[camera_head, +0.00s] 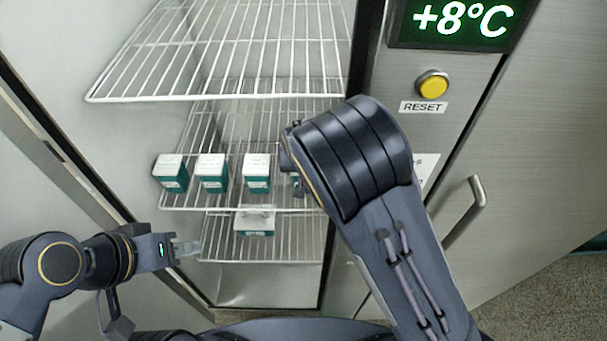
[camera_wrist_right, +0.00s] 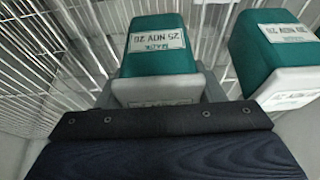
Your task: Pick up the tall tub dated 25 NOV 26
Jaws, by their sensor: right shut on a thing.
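A green tub with a pale lid (camera_wrist_right: 157,52) fills the middle of the right wrist view, upside down in the picture. Its white label reads 25 NOV and a year that looks like 20 or 26. My right gripper (camera_wrist_right: 160,88) is shut on this tub, with grey finger parts at both sides of the lid.
A second green tub (camera_wrist_right: 268,52) stands close beside the held one. Three more tubs, (camera_head: 171,173), (camera_head: 211,173) and (camera_head: 256,173), show on the wire shelf (camera_head: 235,198). A lower tub (camera_head: 254,222) sits below. An empty wire shelf (camera_head: 230,97) hangs above.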

